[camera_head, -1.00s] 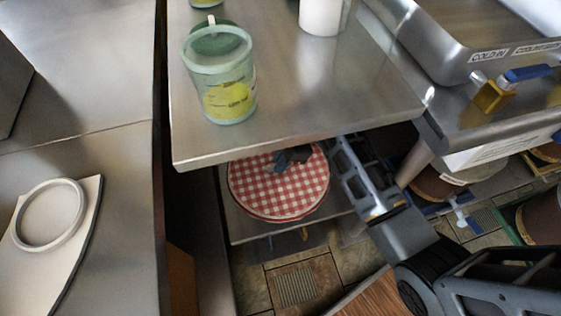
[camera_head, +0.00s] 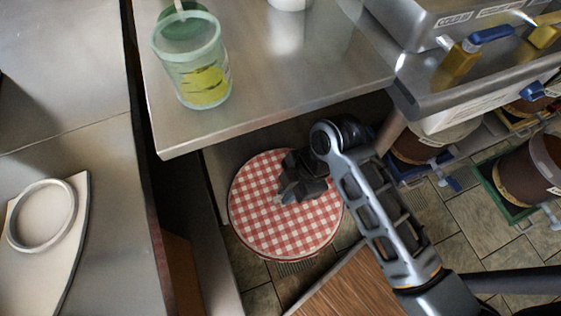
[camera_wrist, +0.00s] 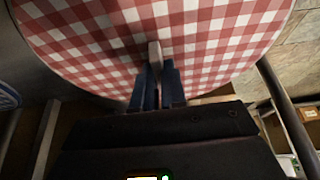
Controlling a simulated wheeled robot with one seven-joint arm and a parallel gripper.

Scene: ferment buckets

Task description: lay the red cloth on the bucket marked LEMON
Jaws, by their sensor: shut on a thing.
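The red-and-white checked round cloth (camera_head: 265,225) is held out flat, like a disc, in front of the steel table and below its top. My gripper (camera_head: 284,192) is over its upper middle. In the wrist view, my gripper (camera_wrist: 157,85) is shut on a small pale tab (camera_wrist: 154,55) at the checked cloth (camera_wrist: 215,35), which fills the top of the view. A green translucent bucket (camera_head: 193,65) with a yellow label stands on the table near its front left corner. Its label is too blurred to read, so I cannot tell whether it says LEMON.
The steel table (camera_head: 285,75) has free room right of the green bucket. A steel basin (camera_head: 415,20) with blue-handled brass taps is at upper right. Brown buckets (camera_head: 418,148) stand low at right. A board with a pale ring (camera_head: 42,215) lies on the left counter.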

